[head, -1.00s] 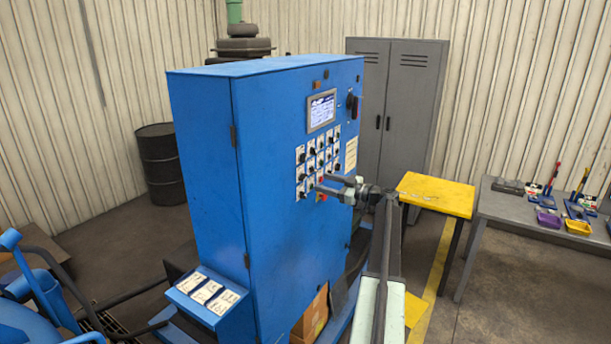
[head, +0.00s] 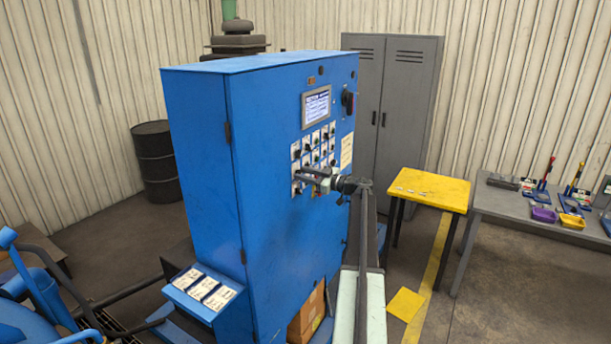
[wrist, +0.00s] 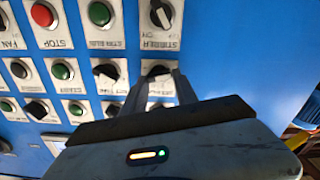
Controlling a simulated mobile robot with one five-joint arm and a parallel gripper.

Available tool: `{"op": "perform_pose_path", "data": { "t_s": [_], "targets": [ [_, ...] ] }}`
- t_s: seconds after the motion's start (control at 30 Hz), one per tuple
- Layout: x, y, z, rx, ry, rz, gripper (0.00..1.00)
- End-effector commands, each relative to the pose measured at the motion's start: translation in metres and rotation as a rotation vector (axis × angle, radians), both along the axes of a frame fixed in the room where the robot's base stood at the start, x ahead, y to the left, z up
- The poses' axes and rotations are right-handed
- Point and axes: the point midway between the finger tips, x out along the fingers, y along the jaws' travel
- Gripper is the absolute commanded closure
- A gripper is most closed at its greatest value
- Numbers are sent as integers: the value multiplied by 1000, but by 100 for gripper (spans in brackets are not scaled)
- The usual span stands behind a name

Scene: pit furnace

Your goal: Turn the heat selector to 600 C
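The blue control cabinet (head: 285,225) has a block of switches, knobs and buttons (head: 314,143) below a lit screen. I cannot read which one is the heat selector. My gripper (head: 298,174) is at the lower left part of this block in the head view and hides some controls there. In the wrist view my gripper (wrist: 157,82) is open, its two fingers pointing at the panel. A black selector knob (wrist: 158,71) on a white plate shows between the fingertips; whether they touch it I cannot tell. Another black knob (wrist: 105,71) is to its left.
In the wrist view, a red button (wrist: 42,15), a green button (wrist: 100,13) and a black knob (wrist: 162,13) lie above. A yellow table (head: 428,188) and a grey bench (head: 510,208) stand to the right. A grey locker (head: 398,100) stands behind.

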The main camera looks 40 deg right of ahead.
Motion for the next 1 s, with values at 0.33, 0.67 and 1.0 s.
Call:
{"op": "perform_pose_path", "data": {
  "t_s": [0.33,0.67,1.0],
  "targets": [
    [-3,-4,0,13,4,-5,100],
    [-3,-5,0,170,42,-5,100],
    [-2,-6,0,473,119,-5,100]
  ]
}}
